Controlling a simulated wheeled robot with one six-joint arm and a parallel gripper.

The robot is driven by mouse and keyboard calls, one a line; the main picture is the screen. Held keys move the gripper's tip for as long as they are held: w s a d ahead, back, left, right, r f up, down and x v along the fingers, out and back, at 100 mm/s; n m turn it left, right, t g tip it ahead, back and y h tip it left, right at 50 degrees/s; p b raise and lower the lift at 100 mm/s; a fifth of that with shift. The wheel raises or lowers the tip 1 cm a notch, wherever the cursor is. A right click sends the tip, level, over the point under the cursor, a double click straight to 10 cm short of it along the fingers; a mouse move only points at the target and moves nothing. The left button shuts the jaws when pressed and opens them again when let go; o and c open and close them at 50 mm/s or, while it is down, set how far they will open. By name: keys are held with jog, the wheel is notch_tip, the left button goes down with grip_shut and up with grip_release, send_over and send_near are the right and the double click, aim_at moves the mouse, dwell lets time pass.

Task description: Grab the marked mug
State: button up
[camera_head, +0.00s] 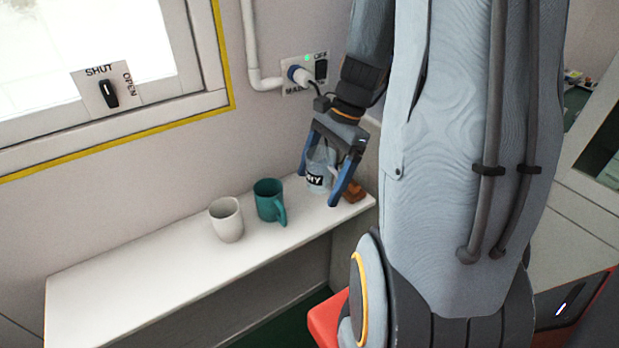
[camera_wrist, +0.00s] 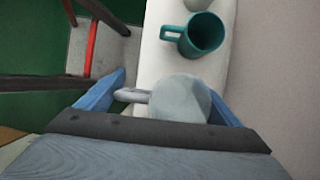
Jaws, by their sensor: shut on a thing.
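The marked mug (camera_head: 317,167) is pale grey-blue with a dark label bearing light letters, only partly readable. It is at the right end of the white shelf (camera_head: 150,262). My gripper (camera_head: 318,188) is shut on it from above, one blue finger on each side. In the wrist view the mug (camera_wrist: 182,98) sits between the fingers (camera_wrist: 168,88), its handle toward the left finger. I cannot tell whether its base touches the shelf. A teal mug (camera_head: 268,199) and an off-white mug (camera_head: 226,220) stand upright to the left, apart from my gripper.
A small brown object (camera_head: 355,192) lies on the shelf right of the marked mug. A plug and switch (camera_head: 306,72) are on the wall behind my arm. A window with a SHUT/OPEN knob (camera_head: 108,93) is at left. The shelf's left part is clear.

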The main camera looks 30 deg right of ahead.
jog(key=s+b, duration=0.4)
jog(key=s, duration=0.9)
jog(key=shift+d+f, duration=0.15)
jog(key=shift+d, duration=0.2)
jog(key=s+b, duration=0.2)
jog(key=b, duration=0.5)
jog(key=shift+s+a, duration=0.1)
jog(key=shift+s, duration=0.15)
